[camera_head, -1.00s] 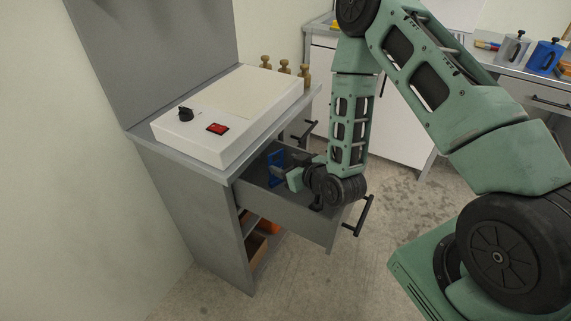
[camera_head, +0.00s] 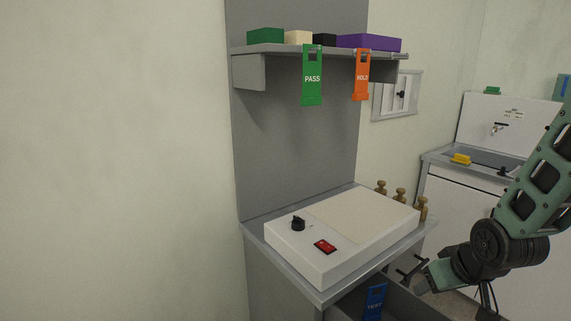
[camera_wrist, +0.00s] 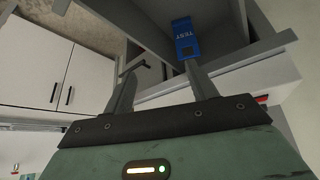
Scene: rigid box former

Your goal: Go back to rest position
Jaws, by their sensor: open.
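My gripper (camera_head: 418,278) is at the right of the head view, by the open drawer (camera_head: 408,304) of the grey workstation. In the wrist view my gripper (camera_wrist: 160,68) has its two fingers wide apart with nothing between them. A blue tag marked TEST (camera_head: 375,301) stands in the drawer; it also shows in the wrist view (camera_wrist: 185,40), just beyond the right finger's tip. Its lower part is cut off in the head view. My arm is bent at the right edge, partly out of view.
A white panel box (camera_head: 330,238) with a knob and red switch tops the workstation. Above it, a shelf (camera_head: 300,49) carries coloured blocks, with a green PASS tag (camera_head: 312,80) and an orange HOLD tag (camera_head: 361,78). Wooden pegs (camera_head: 400,195) stand behind the box.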

